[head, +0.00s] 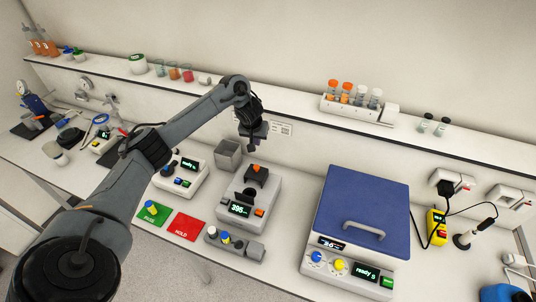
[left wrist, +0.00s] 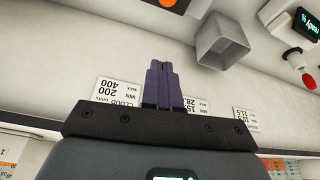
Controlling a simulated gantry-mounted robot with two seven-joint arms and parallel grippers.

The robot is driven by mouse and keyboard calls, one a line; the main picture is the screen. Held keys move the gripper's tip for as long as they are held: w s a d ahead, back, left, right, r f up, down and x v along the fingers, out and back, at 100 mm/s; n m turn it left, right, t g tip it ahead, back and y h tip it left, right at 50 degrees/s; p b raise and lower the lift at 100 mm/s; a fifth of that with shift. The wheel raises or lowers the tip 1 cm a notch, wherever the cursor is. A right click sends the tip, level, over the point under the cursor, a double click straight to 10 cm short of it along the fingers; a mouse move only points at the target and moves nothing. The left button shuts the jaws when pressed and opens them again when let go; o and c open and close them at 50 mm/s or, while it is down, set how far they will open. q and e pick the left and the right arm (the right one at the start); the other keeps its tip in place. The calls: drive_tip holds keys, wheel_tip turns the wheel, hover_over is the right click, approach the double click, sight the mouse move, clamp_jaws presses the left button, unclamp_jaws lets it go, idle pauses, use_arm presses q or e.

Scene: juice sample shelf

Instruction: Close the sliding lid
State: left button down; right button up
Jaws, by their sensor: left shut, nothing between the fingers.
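My left gripper (head: 253,149) hangs over the back of the bench, above and behind the middle grey instrument (head: 262,195). Its fingers are together and empty in the left wrist view (left wrist: 164,65). The middle instrument has an orange-topped dark part (head: 256,173) at its back, a dark round opening area in front of it and a lit display. To the right, a large white instrument has a flat blue lid (head: 360,205) with a grey handle (head: 363,232); this lid covers its top. I cannot tell which part is the sliding lid. My right gripper is not in view.
A grey square bin (head: 228,154) stands left of my gripper and shows in the left wrist view (left wrist: 222,40). A shelf above holds a tube rack (head: 350,108). Green (head: 152,213) and red (head: 186,226) mats and a small knob box (head: 234,243) lie in front.

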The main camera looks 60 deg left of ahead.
use_arm(q)
wheel_tip(320, 180, down, 4)
drive_tip(key=b, duration=0.2)
drive_tip(key=p, duration=0.1)
hover_over(256, 173)
drive_tip(key=w+a, duration=0.2)
drive_tip(key=shift+a+f, duration=0.1)
drive_tip(key=shift+f, duration=2.75)
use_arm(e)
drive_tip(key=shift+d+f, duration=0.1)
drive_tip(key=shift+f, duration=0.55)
